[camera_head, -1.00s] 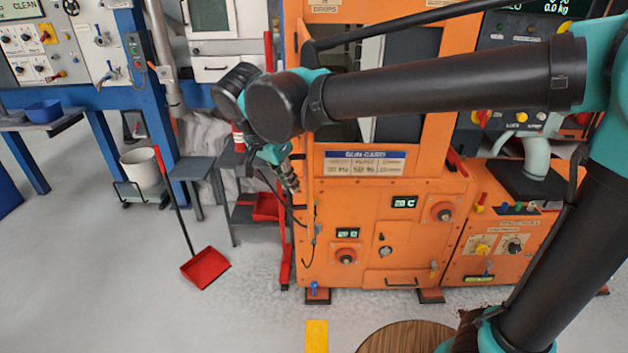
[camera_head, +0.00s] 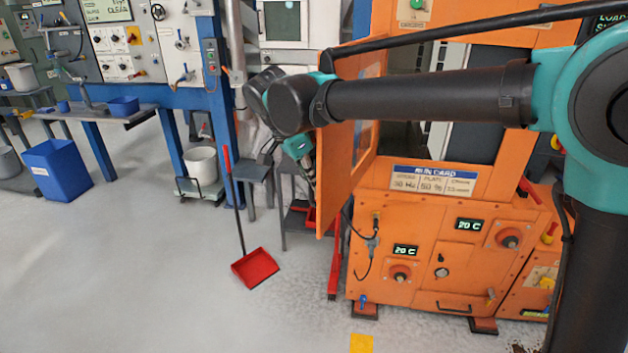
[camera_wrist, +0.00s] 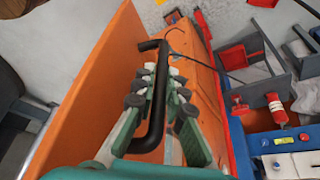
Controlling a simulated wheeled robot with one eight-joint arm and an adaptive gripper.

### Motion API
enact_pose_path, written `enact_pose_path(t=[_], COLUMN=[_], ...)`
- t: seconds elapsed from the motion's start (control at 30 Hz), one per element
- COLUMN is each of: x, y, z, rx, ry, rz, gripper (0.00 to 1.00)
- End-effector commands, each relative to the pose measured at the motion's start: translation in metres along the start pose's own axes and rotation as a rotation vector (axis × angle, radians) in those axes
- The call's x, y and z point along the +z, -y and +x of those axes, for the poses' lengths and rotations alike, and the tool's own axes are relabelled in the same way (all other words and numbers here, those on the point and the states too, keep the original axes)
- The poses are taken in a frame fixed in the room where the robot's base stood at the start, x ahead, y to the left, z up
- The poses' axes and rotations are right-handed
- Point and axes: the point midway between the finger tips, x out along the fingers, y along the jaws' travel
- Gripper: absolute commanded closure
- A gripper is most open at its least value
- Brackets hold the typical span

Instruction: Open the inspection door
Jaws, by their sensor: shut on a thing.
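The orange inspection door (camera_head: 338,165) stands swung out from the front of the orange machine, at the left of its opening in the head view. A black bar handle (camera_wrist: 157,120) on the orange panel shows in the wrist view. My gripper (camera_wrist: 157,88) is shut on this handle, with its green and grey fingers on either side of the bar. In the head view my gripper (camera_head: 305,168) is at the door's outer left side, and its fingertips are hard to make out. Part of the opening is hidden behind my arm.
The orange machine (camera_head: 430,255) has knobs, displays and a lower drawer handle. A red dustpan (camera_head: 255,268) stands on the floor left of the door. A small grey table (camera_head: 252,172) and a white bucket (camera_head: 201,170) are farther left. The floor in front is clear.

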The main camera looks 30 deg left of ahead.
Motion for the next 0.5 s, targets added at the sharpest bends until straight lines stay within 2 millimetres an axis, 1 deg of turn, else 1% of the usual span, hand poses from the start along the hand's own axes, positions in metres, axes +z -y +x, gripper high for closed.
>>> enact_pose_path(t=[0.23,0.27,0.4,0.5], x=[-0.0015,-0.0015,-0.0012,-0.0009], y=[0.0002,0.0002,0.0001,0.0000], z=[0.0004,0.0004,0.0003,0.0003], rx=[-0.001,-0.001,-0.001,-0.001], ry=[-0.002,-0.002,-0.001,-0.001], rz=[0.002,0.002,0.001,0.001], gripper=[1.00,0.86,0.69,0.68])
